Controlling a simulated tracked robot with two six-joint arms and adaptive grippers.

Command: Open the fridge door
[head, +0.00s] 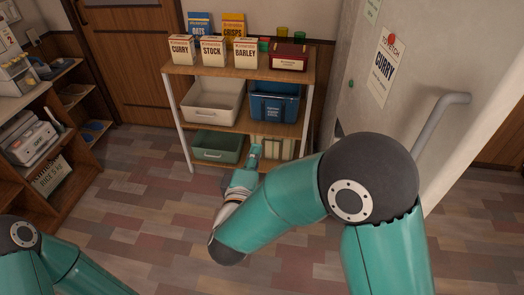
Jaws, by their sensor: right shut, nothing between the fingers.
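The fridge door (366,121) is the pale upright panel at the right of the head view. It carries notes, and a grey bar handle (437,127) stands out at its right side. The door looks shut, though its lower part is hidden behind my right arm. My right gripper (255,151) is shut and empty, in front of the shelf unit and well to the left of the handle. It is not touching the handle. My left arm shows only at the bottom left corner, and its gripper is out of the frame.
A shelf unit (240,65) with boxes, a white bin (213,101), a blue bin (274,107) and a green bin (216,147) stands beyond my right gripper.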

